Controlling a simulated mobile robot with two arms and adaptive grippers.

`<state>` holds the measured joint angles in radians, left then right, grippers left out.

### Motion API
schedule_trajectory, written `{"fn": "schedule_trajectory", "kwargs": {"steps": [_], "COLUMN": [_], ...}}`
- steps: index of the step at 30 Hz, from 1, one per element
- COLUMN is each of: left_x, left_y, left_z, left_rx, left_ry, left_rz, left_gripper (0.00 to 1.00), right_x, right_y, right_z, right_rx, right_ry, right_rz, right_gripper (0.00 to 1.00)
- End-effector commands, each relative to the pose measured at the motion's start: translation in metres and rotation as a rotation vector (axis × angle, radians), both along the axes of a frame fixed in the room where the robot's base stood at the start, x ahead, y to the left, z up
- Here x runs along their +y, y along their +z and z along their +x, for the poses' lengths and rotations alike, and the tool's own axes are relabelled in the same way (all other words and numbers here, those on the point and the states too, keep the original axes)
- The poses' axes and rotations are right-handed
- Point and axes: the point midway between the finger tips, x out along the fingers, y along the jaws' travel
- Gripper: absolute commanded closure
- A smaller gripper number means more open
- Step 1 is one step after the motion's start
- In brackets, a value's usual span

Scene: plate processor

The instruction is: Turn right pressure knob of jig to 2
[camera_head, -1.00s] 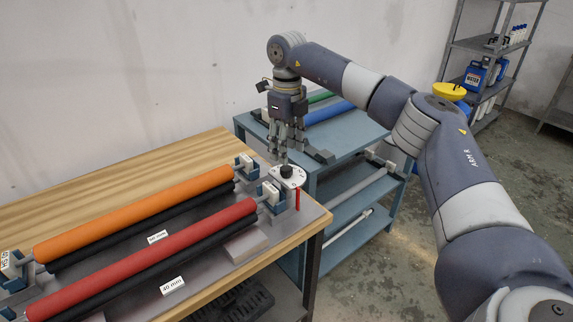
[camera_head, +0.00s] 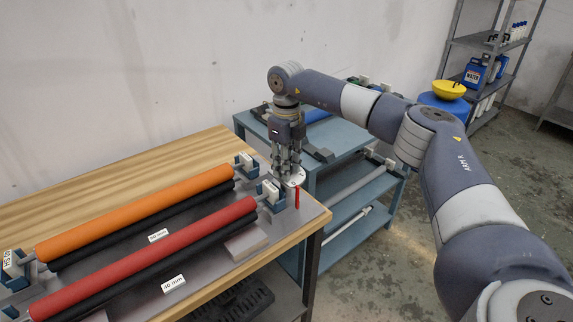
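The jig (camera_head: 240,243) lies on the wooden table and carries an orange roller (camera_head: 135,212) and a red roller (camera_head: 150,258) above black ones. At its right end is a white round dial plate (camera_head: 297,178) with a red pointer-like piece (camera_head: 297,197) beside it. My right gripper (camera_head: 284,173) points straight down at the dial. Its fingers are around the spot of the black knob and hide it. I cannot tell whether the fingers touch the knob or how far they are closed. The dial numbers are too small to read. My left gripper is not in view.
A blue cart (camera_head: 345,160) with shelves and a long grey rod stands right behind the table. A metal shelf (camera_head: 485,50) with bottles and a yellow bowl (camera_head: 449,89) on a blue drum are at the back right. Bare wooden tabletop (camera_head: 90,195) lies left of the rollers.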

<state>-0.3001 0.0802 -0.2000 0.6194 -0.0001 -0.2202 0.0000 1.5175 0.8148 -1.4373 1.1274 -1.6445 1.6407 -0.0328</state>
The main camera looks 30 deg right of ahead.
Motion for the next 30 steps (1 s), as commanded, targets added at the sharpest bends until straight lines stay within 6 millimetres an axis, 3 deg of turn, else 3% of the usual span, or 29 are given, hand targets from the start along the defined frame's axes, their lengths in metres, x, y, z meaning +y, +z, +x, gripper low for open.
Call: {"fn": "schedule_trajectory", "kwargs": {"steps": [14, 30], "left_x": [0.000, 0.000], "left_y": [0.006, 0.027], "left_z": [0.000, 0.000], "left_rx": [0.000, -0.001], "left_ry": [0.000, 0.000], "left_rz": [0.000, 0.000], "left_gripper": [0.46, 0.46], "right_x": [0.000, 0.002], "right_y": [0.001, 0.002], "right_z": [0.000, 0.001], "right_rx": [0.000, -0.001], "right_ry": [-0.106, -0.583], "right_rz": [0.000, 0.000], "right_gripper": [0.97, 0.97]}}
